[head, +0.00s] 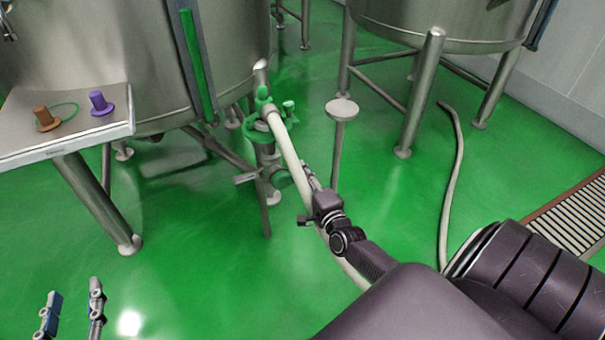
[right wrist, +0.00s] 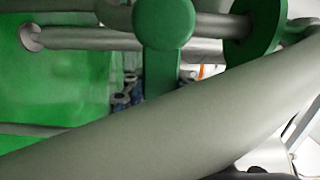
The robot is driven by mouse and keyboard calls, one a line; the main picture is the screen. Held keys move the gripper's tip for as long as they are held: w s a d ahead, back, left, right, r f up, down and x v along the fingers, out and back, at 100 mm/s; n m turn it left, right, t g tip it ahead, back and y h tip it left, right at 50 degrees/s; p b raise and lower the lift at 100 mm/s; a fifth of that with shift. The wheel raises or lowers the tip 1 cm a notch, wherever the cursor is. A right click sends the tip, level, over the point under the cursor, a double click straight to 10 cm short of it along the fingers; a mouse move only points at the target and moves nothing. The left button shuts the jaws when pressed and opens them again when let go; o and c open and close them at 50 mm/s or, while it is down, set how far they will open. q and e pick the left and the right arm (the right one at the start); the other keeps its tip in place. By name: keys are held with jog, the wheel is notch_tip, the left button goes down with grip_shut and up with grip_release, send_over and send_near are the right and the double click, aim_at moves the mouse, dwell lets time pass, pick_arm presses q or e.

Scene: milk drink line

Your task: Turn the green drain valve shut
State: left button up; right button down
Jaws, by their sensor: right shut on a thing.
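The green valve handle (right wrist: 163,28), with a rounded end and a straight stem, stands upright in the upper middle of the right wrist view. The blue-padded fingers of my right gripper (right wrist: 155,92) are on both sides of its stem, shut on it. A pale hose crosses in front and hides part of the grip. In the head view, green fittings (head: 262,130) sit at the tank outlet, and my right gripper (head: 309,180) reaches up to the hose beside them; its fingertips are poorly visible. My left gripper (head: 71,306) is open and empty at the bottom left.
The pale hose (head: 290,150) runs from the outlet down past my right gripper. A steel tank (head: 110,50) stands behind, with a table (head: 90,132) holding a brown and a purple fitting at left. A thin round-topped stand (head: 341,110) is close by. Green floor is open at lower left.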

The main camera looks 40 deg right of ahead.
jog(key=shift+f, duration=0.15)
jog(key=c, duration=1.5)
grip_release()
jog(key=v, duration=1.2)
